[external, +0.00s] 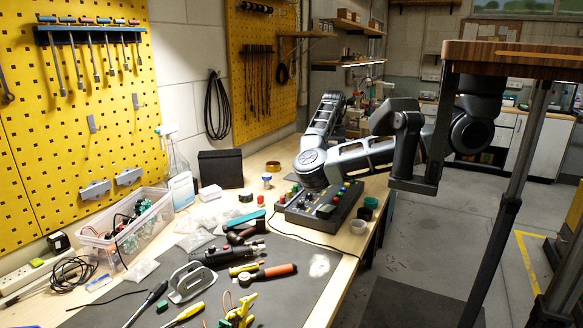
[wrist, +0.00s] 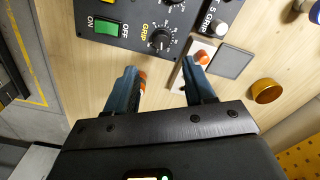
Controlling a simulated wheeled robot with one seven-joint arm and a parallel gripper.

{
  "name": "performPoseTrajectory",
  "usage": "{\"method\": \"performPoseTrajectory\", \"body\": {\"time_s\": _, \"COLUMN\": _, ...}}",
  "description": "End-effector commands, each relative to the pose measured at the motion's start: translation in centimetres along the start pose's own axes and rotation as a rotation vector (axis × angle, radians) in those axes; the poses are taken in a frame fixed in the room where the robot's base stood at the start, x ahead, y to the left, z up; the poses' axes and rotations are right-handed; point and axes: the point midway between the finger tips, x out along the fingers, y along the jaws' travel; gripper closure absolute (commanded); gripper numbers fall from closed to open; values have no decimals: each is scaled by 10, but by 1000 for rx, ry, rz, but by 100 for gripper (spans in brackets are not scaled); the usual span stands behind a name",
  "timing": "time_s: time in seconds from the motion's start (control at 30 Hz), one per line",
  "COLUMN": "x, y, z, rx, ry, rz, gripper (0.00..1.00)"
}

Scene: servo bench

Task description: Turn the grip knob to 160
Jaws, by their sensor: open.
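The grip knob (wrist: 161,40) is a black round knob with a white scale around it, beside a yellow GRIP label, at the top middle of the wrist view. Its exact setting is too small to read. It sits on the dark control box (external: 320,208), which lies on the bench in the external view and also shows in the wrist view (wrist: 118,40). My gripper (wrist: 161,72) is open, with one blue finger on each side, just short of the knob in the picture and apart from it. In the external view my arm's end hides part of the box.
A green ON/OFF switch (wrist: 110,28) lies left of the knob. An orange-red button (wrist: 202,57) and a grey plate (wrist: 232,61) lie to its right. An orange round piece (wrist: 266,91) lies on the wood. Several tools cover the dark mat (external: 290,262) in front.

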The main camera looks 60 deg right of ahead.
Motion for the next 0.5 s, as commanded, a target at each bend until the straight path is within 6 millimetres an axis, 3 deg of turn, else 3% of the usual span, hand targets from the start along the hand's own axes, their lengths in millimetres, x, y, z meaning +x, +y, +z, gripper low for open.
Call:
{"method": "performPoseTrajectory", "body": {"time_s": 0.17, "x": 6, "y": -4, "z": 8, "rx": 18, "ry": -31, "rz": -5, "gripper": 46}}
{"method": "performPoseTrajectory", "body": {"time_s": 0.5, "x": 56, "y": -3, "z": 9, "rx": 16, "ry": -27, "rz": -3, "gripper": 46}}
